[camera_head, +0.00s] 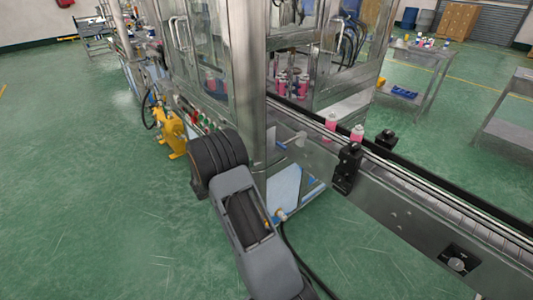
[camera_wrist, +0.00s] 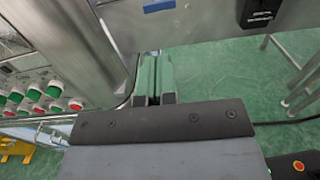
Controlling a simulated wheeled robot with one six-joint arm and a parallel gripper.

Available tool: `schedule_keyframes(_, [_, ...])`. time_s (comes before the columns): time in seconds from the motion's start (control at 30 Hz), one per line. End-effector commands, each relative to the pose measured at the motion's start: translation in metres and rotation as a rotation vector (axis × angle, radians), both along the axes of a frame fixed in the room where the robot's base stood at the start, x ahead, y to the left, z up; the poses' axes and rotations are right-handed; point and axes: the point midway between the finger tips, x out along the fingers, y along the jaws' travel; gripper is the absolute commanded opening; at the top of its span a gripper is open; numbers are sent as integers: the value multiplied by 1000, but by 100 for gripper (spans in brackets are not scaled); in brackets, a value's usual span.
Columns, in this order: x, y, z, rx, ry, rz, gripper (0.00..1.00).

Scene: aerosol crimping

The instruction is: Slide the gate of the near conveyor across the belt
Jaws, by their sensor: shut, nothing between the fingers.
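The near conveyor (camera_head: 420,195) runs from the machine to the lower right in the head view. Pink cans with white tops (camera_head: 357,133) stand on its belt near the machine. I cannot make out the gate with certainty. A small blue bar (camera_wrist: 158,6) shows on the conveyor's metal side at the top of the wrist view. My gripper (camera_wrist: 156,58) is shut and empty, pointing toward the conveyor's side and apart from it. In the head view my arm hides the fingers.
Black blocks (camera_head: 347,168) are mounted beside the belt; one box also shows in the wrist view (camera_wrist: 258,12). A steel post and a button panel (camera_wrist: 45,100) lie left of my gripper. A yellow device (camera_head: 172,132) stands by the machine. Green floor at left is clear.

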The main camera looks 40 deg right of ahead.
Motion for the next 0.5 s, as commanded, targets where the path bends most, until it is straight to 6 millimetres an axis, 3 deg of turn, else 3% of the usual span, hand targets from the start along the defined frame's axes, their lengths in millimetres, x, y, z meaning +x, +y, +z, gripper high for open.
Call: schedule_keyframes(0.5, [-6, -88, 1, -8, 9, 2, 0])
